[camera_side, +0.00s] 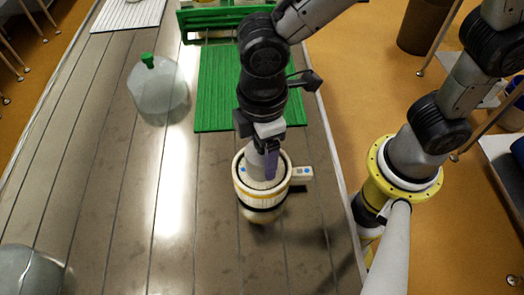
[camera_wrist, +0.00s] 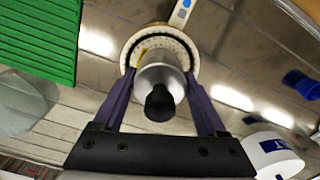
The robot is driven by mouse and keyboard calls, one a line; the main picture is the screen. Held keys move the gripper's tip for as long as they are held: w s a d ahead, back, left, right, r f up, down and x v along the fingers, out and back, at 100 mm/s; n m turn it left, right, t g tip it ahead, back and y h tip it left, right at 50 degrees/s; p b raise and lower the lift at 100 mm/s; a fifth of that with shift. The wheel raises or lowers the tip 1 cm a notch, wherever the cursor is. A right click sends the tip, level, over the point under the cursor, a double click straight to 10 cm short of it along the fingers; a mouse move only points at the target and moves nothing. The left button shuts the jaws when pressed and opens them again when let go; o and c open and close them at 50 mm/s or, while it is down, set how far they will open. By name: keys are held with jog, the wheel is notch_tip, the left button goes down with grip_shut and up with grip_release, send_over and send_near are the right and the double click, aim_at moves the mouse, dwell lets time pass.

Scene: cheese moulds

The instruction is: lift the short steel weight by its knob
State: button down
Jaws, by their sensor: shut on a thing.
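A steel weight (camera_wrist: 168,76) with a black knob (camera_wrist: 160,103) is between the two purple fingers of my gripper (camera_wrist: 161,77). The fingers reach past the knob, and their tips lie against the sides of the grey body. In the side view, the weight (camera_side: 256,165) is upright under my gripper (camera_side: 264,166), its lower part inside the rim of a round cream mould (camera_side: 262,201) with dark bands. My gripper is shut on the weight. The mould's inside is mostly hidden, so I cannot tell whether the weight touches what is below.
A green ribbed mat (camera_side: 216,90) lies behind. A translucent dome with a green knob (camera_side: 158,90) stands at the left, and another translucent piece (camera_side: 28,272) at the near left. The table between them is clear.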

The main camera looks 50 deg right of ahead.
jog(key=shift+r, duration=0.55)
notch_tip(320, 180, up, 2)
jog(key=shift+r, duration=0.1)
jog(key=s+d+r, duration=0.9)
jog(key=d, duration=0.1)
jog(key=shift+s+d+r, duration=0.2)
jog(key=shift+r, duration=0.2)
notch_tip(320, 180, up, 8)
dwell(0.9)
